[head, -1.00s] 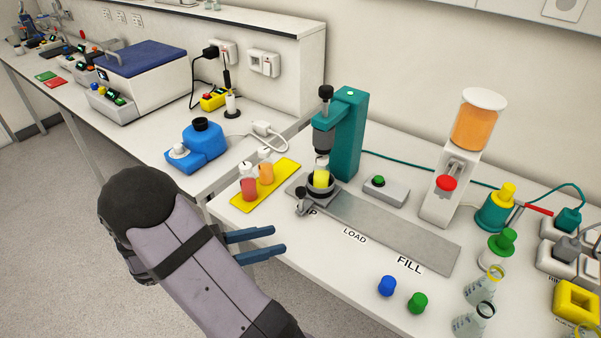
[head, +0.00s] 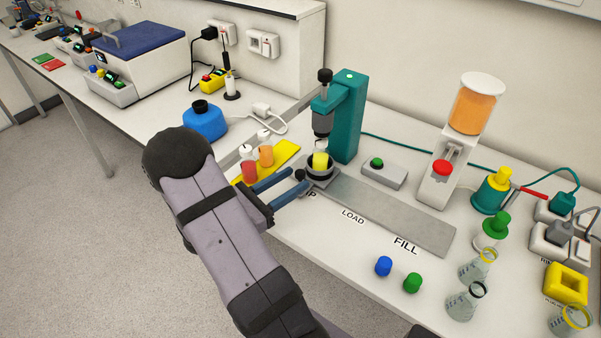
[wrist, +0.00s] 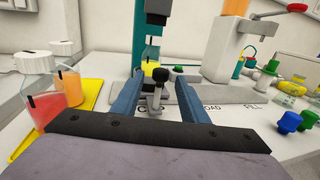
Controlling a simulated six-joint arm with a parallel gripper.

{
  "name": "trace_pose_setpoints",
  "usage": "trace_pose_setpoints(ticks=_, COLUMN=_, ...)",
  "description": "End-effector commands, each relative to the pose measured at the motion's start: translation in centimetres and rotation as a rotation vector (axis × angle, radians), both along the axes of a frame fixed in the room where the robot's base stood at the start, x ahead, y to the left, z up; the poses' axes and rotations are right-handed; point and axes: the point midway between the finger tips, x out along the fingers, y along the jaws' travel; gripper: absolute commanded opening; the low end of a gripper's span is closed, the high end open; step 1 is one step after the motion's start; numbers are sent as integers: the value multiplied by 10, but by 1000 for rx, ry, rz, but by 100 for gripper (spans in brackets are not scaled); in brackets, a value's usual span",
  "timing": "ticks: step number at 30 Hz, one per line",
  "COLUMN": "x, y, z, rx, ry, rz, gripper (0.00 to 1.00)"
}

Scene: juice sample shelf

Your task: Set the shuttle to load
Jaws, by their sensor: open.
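The shuttle (head: 323,174) is a dark round holder at the left end of a grey rail (head: 400,214), beneath the teal press (head: 347,115). It carries a bottle with yellow contents (head: 320,160). The rail is labelled LOAD (head: 353,217) at its middle and FILL (head: 406,246) at its right; the left label is partly hidden. My gripper (head: 298,179) is open at the shuttle's near left side. In the wrist view, the shuttle's upright handle with a black knob (wrist: 161,75) stands between the two blue fingers, with gaps visible on both sides.
Red and orange juice bottles (head: 266,154) stand on a yellow mat (head: 284,152) close left of my gripper. A blue cap (head: 383,266) and a green cap (head: 412,283) lie in front of the rail. A juice dispenser (head: 443,172) stands behind its right end.

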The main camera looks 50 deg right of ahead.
Motion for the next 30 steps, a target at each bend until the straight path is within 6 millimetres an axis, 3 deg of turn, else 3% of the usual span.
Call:
trace_pose_setpoints(ticks=9, x=-8, y=-31, z=1, rx=0, ry=2, rz=-2, gripper=40)
trace_pose_setpoints(ticks=20, x=-8, y=-35, z=0, rx=0, ry=1, rz=0, gripper=40)
trace_pose_setpoints(ticks=25, x=-8, y=-35, z=0, rx=0, ry=1, rz=0, gripper=0)
trace_pose_setpoints(ticks=30, x=-8, y=-35, z=0, rx=0, ry=1, rz=0, gripper=0)
